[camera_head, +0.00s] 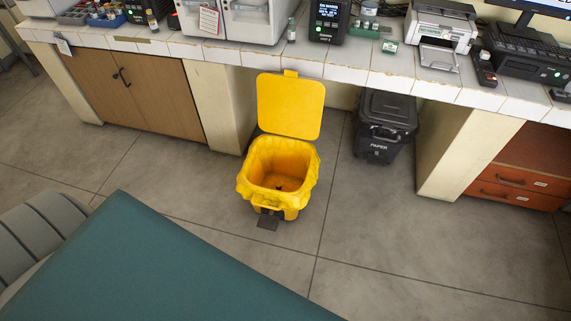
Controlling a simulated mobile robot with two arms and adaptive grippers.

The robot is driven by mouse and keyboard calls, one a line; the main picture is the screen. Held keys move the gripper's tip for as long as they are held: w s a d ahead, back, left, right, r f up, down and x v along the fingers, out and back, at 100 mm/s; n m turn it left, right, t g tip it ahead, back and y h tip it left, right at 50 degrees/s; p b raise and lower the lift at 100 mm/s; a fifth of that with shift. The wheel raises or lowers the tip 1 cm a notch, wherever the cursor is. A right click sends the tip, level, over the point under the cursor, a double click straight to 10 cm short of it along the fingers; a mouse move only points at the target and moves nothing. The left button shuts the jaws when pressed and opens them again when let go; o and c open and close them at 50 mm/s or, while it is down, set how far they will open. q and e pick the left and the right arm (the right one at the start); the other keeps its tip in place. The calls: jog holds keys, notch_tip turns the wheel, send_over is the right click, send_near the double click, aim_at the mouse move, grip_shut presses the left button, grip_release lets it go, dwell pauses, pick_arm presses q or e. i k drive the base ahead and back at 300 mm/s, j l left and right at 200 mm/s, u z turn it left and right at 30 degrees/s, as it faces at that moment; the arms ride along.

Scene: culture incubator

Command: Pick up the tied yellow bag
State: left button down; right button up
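A yellow pedal bin (280,208) stands on the floor in front of the counter with its yellow lid (290,106) raised. A yellow bag (255,186) lines the bin, its edge folded over the rim. The bag is open at the top and no tied knot shows. A small dark spot is visible at its bottom. Neither of my grippers is in view.
A white-tiled counter (380,78) with lab devices runs across the back. A black bin marked PAPER (385,125) stands under it. A teal surface (150,265) and a grey ribbed object (35,235) fill the lower left. Floor at the lower right is clear.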

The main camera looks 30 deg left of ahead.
aim_at(278, 186)
jog(key=u, duration=0.95)
